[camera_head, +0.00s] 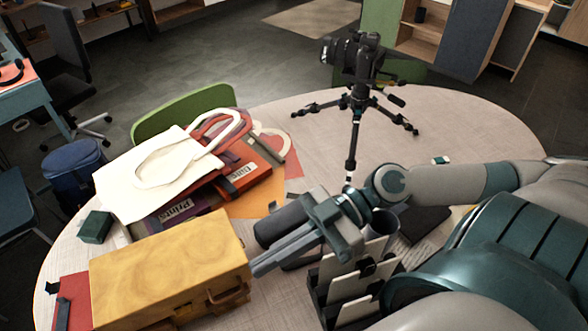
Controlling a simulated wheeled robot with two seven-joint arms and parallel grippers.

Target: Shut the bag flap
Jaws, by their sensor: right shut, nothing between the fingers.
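I cannot tell whether the flap is fully down. My right gripper (256,267) comes in from the right with its fingers shut and empty. The fingertips are close beside the bag's right edge; I cannot tell whether they touch it. My left gripper is not in view.
A cream tote bag (150,180) lies over books behind the yellow bag. A black camera on a tripod (356,105) stands at the back. A file rack (345,285) is under my right arm. The table (440,115) is clear at the back right.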

